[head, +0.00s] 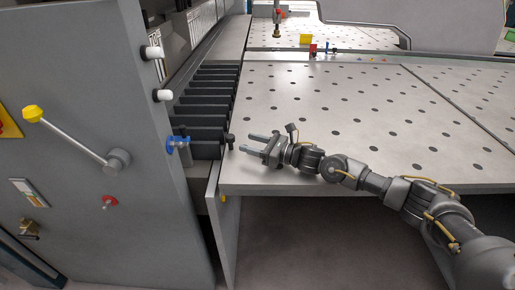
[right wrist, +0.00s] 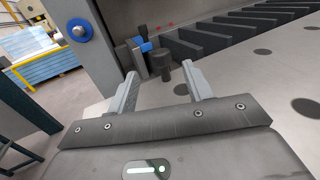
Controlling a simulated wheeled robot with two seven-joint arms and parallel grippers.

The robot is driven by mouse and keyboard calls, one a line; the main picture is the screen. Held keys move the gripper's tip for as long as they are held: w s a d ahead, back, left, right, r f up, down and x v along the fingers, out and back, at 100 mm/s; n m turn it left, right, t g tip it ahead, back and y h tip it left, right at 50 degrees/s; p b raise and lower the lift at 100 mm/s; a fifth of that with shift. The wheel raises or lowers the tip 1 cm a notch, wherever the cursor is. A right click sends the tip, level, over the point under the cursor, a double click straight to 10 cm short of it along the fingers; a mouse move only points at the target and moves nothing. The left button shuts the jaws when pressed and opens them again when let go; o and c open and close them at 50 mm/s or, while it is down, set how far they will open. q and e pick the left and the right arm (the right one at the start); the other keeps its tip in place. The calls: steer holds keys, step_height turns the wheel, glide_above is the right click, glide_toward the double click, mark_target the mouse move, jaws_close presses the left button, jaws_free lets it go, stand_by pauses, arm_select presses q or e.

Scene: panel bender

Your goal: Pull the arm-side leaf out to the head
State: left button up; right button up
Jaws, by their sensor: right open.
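My right gripper (head: 249,142) is over the near left corner of the perforated table (head: 330,110), its jaws open and empty, pointing left. A black knob (head: 229,140) stands just left of the fingertips, at the table's left edge. In the right wrist view the black knob (right wrist: 161,72) shows between and beyond the two fingers, apart from both. A row of black leaf-like bars (head: 207,95) runs along the table's left side. Which one is the arm-side leaf I cannot tell. My left gripper is out of view.
The grey cabinet (head: 100,60) fills the left, with a yellow-knobbed lever (head: 75,135) and a red knob (head: 109,202). A narrow grey panel (head: 213,200) stands below the table's left corner. The perforated top is mostly clear.

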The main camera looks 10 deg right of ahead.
steer(key=shift+v, duration=1.05)
